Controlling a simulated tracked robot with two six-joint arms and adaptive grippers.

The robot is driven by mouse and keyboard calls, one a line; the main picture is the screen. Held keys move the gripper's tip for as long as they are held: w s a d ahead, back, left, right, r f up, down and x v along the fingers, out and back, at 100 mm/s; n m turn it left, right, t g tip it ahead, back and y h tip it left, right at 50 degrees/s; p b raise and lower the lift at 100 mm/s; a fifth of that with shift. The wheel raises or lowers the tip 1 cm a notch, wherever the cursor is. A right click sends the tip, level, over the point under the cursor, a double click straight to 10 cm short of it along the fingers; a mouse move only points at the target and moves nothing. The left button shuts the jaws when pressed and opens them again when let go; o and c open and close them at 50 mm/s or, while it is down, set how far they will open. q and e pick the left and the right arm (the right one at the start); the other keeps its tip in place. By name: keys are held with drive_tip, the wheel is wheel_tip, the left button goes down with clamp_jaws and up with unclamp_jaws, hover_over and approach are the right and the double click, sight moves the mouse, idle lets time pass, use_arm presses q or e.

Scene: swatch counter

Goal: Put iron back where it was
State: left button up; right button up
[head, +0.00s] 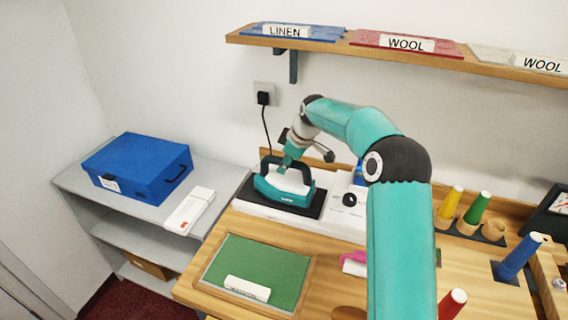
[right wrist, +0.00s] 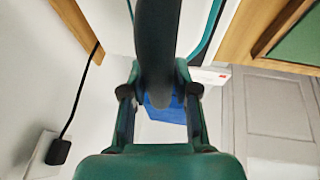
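The iron (head: 284,193), teal and white with a dark arched handle, is at the black pad (head: 312,207) of a white station by the wall. I cannot tell whether its base touches the pad. My right gripper (head: 287,163) reaches down to the handle. In the right wrist view, the fingers of my right gripper (right wrist: 159,75) stand on both sides of the dark handle (right wrist: 157,35) and appear to press on it. My left gripper is out of view.
A green mat (head: 255,265) in a wooden frame lies in front. Left is a grey shelf (head: 140,212) with a blue case (head: 138,168) and a white box (head: 189,211). Colored spools (head: 475,208) stand right. A swatch shelf (head: 360,48) hangs above. A cord (head: 267,130) runs from the wall plug.

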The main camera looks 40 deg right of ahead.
drive_tip(key=o, duration=0.3)
drive_tip(key=b+v, duration=0.1)
drive_tip(key=v, duration=1.1)
drive_tip(key=shift+a+f, duration=0.1)
idle(0.3)
